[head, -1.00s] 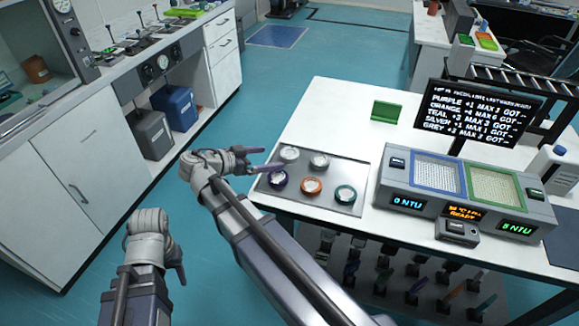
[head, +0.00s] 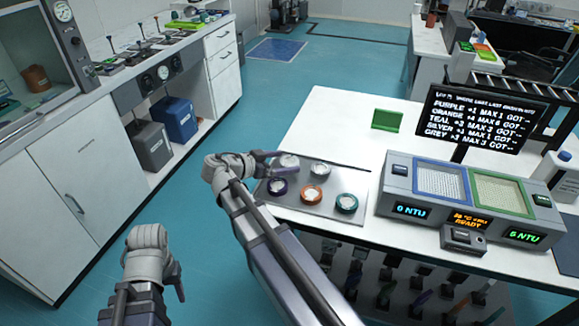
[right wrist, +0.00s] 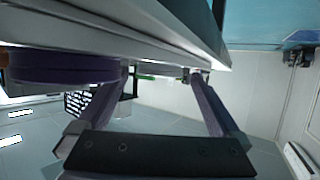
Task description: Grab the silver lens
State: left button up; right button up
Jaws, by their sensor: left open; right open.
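Two pale round lenses, a back-left one (head: 289,161) and a back-right one (head: 321,170), lie on the grey tray (head: 328,211) in the head view. One looks to be the silver lens, but I cannot tell which by colour. My right gripper (head: 270,161) is open beside the back-left lens and partly covers its left side. Its two purple fingers (right wrist: 157,82) stand apart in the right wrist view, with no lens clearly between them. My left gripper (head: 176,277) is open and empty over the floor, left of the table.
Purple (head: 277,187), orange (head: 311,194) and teal (head: 346,203) lenses lie in the tray's front row. A purple disc (right wrist: 65,68) shows close in the right wrist view. A meter box (head: 405,208) stands right of the tray.

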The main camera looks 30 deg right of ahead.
aim_at(285, 163)
jog(key=shift+d+f, duration=0.25)
jog(key=shift+d, duration=0.3)
jog(key=shift+c, duration=0.4)
jog(key=c, duration=1.3)
jog(key=shift+r, duration=0.1)
notch_tip(285, 163, up, 10)
jog(key=p, duration=1)
